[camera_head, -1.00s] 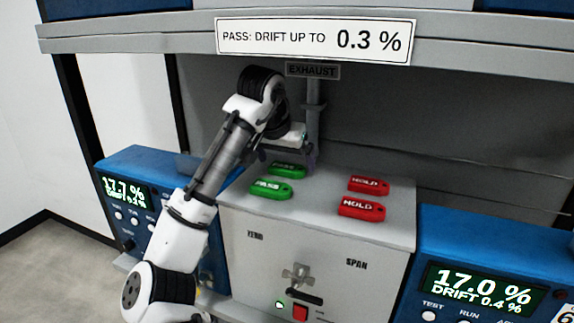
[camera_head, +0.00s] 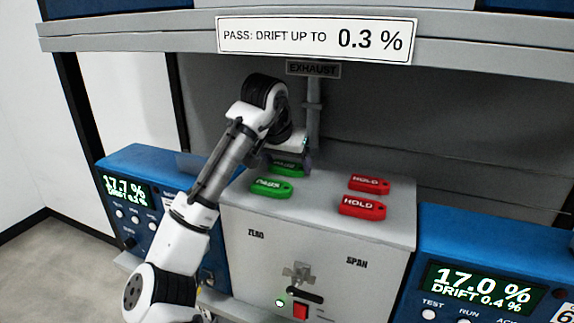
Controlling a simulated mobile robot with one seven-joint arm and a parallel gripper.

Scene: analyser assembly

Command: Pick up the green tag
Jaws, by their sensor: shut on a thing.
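Two green PASS tags lie on top of the grey box (camera_head: 325,220). The rear green tag (camera_head: 286,168) is between the fingers of my gripper (camera_head: 290,165), which is lowered over it and shut on it. The fingers and hand partly hide this tag. It appears to be still at the level of the box top. The front green tag (camera_head: 271,188) lies flat and free, just in front and to the left of my gripper.
Two red HOLD tags, a rear one (camera_head: 369,184) and a front one (camera_head: 362,206), lie to the right on the box top. A vertical exhaust pipe (camera_head: 314,115) stands close behind my gripper. Blue analysers, left (camera_head: 150,165) and right (camera_head: 485,240), flank the box. A shelf (camera_head: 150,38) with a sign spans above.

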